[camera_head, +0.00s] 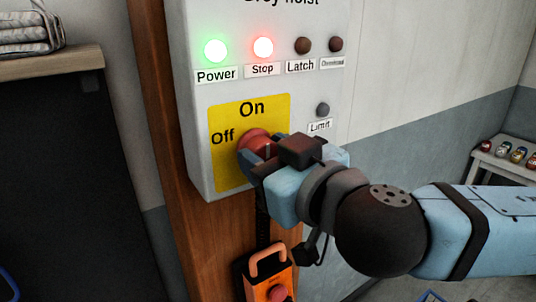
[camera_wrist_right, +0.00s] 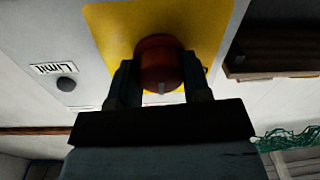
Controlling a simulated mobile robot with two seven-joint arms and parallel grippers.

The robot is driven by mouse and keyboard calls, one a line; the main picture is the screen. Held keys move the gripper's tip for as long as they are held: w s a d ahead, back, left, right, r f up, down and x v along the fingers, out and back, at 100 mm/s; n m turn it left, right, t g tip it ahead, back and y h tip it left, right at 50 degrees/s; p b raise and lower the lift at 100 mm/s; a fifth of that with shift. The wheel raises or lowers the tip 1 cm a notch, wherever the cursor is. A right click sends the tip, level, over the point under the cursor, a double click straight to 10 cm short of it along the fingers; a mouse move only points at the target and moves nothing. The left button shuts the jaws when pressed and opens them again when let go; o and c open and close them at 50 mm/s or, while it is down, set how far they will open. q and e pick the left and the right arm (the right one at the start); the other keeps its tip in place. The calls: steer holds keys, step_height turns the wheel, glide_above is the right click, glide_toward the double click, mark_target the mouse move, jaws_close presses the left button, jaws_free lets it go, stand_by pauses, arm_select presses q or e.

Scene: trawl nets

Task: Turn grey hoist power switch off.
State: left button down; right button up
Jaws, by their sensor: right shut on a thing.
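The grey hoist control box (camera_head: 200,120) is mounted on a wooden post. Its yellow plate (camera_head: 228,165) reads On at the top and Off at the left. The red rotary switch (camera_head: 254,138) sits on this plate, partly hidden by my right gripper (camera_head: 256,150). In the right wrist view the red knob (camera_wrist_right: 158,62) is between the two fingers of my right gripper (camera_wrist_right: 160,85), which is shut on it. A pale mark shows on the knob's lower edge there. The green Power lamp (camera_head: 215,50) and red Stop lamp (camera_head: 263,47) glow. My left gripper is not in view.
The Latch lamp (camera_head: 302,45) and its right neighbour are dark. A small grey Limit button (camera_head: 322,109) is right of the plate. An orange pendant (camera_head: 268,281) with a red button hangs below the box. A shelf with small items (camera_head: 512,158) stands at the right.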

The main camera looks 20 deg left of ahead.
steer(key=shift+n+b, duration=0.55)
steer(key=shift+n, duration=0.25)
steer(key=n, duration=0.2)
steer(key=shift+n+b, duration=0.3)
steer(key=n, duration=0.3)
steer(key=shift+r, duration=0.15)
steer(key=n, duration=0.4)
steer(key=shift+h, duration=0.4)
steer(key=n, duration=0.3)
steer(key=shift+r, duration=0.1)
steer(key=shift+n, duration=1.5)
